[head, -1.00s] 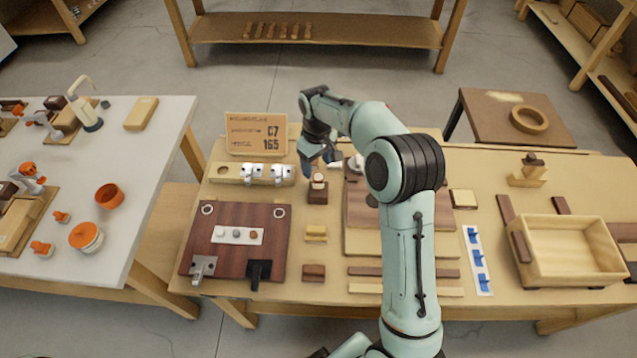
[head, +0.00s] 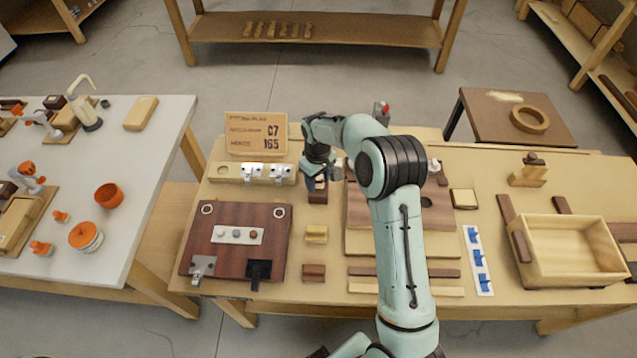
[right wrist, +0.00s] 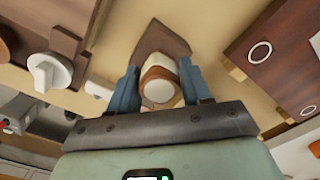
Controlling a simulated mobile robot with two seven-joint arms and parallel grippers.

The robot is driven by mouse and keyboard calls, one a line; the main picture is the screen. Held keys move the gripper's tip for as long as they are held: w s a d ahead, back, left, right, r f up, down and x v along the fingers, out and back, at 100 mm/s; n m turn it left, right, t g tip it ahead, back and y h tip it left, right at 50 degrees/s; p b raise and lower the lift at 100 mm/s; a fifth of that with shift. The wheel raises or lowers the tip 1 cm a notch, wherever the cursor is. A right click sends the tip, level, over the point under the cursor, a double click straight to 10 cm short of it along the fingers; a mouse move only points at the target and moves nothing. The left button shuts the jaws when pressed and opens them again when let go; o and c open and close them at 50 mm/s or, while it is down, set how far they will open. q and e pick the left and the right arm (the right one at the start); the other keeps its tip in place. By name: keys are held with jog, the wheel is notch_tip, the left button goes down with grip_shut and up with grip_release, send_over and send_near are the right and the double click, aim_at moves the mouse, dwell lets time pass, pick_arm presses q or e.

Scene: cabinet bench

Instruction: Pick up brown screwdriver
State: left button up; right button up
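A round brown-and-white upright piece (right wrist: 160,84) stands on a dark brown block in the right wrist view. It may be the brown screwdriver's handle seen end-on, but I cannot tell for sure. My right gripper (right wrist: 160,88) has its two blue fingers apart on either side of this piece, with no clear grip on it. In the head view my right gripper (head: 319,180) is over the dark brown block (head: 318,196) and hides the piece. My left gripper is not in view.
A cream rack with white fittings (head: 228,172) and an upright sign (head: 256,134) stand left of the gripper. A dark red-brown board (head: 214,262) lies in front of them. A yellow block (head: 316,234) sits nearer. An open wooden tray (head: 533,279) is at the right.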

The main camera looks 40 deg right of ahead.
jog(key=c, duration=0.5)
jog(key=shift+o, duration=0.2)
jog(key=shift+r, duration=0.1)
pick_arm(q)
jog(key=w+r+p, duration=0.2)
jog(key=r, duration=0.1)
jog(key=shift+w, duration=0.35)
pick_arm(e)
notch_tip(320, 180, up, 20)
jog(key=o, duration=0.3)
jog(key=c, duration=0.5)
